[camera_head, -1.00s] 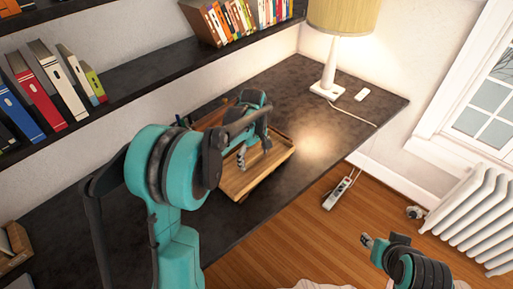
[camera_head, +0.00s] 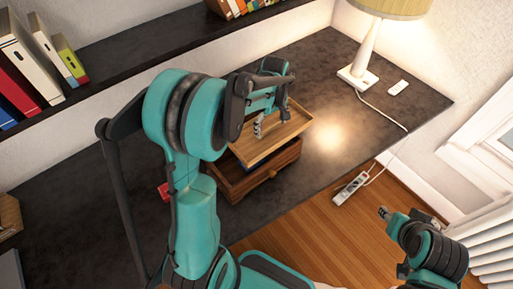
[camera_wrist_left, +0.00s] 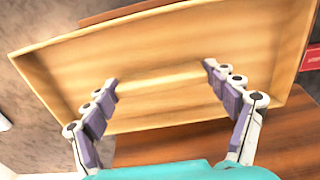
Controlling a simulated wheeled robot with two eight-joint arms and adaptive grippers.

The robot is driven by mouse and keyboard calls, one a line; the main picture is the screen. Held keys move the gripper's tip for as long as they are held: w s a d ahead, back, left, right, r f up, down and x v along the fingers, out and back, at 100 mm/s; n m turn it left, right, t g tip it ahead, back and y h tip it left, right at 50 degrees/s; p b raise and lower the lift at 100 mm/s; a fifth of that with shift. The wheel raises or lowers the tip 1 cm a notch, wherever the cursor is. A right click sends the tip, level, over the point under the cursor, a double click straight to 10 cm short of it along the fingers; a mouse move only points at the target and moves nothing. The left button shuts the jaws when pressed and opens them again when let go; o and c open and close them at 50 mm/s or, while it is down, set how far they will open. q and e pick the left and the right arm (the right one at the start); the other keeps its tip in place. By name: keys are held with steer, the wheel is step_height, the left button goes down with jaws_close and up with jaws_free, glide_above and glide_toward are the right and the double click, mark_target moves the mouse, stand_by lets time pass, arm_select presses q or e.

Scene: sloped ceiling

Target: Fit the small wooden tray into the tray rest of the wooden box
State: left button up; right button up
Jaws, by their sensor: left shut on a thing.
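The small wooden tray (camera_head: 288,128) is light wood with a low rim. My left gripper (camera_head: 259,128) is shut on it from above; in the left wrist view the fingers (camera_wrist_left: 160,78) stand at either end of a raised bar in the middle of the tray (camera_wrist_left: 165,38). The darker wooden box (camera_head: 235,186), with a small front knob, stands on the desk below the tray. The tray covers most of its opening, so the tray rest is hidden. I cannot tell whether they touch. My right gripper (camera_head: 384,212) is off the desk at lower right; its finger state is unclear.
The dark desk (camera_head: 330,160) is clear to the right of the box. A lamp (camera_head: 366,50) and a small white remote (camera_head: 398,88) stand farther back. A red item (camera_head: 165,191) lies left of the box. A power strip (camera_head: 350,188) is beyond the desk's edge.

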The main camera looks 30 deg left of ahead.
mark_target(254, 141)
arm_select(q)
steer(key=s+a+f, duration=0.1)
steer(key=s, duration=0.1)
steer(key=s+a+f, duration=0.1)
steer(key=s+f, duration=0.1)
steer(key=s+a+f+b, duration=0.1)
steer(key=s, duration=0.1)
steer(key=shift+s+f, duration=0.15)
step_height(254, 141, down, 4)
steer(key=shift+f+b, duration=0.1)
steer(key=shift+b, duration=0.75)
steer(key=o, duration=1.3)
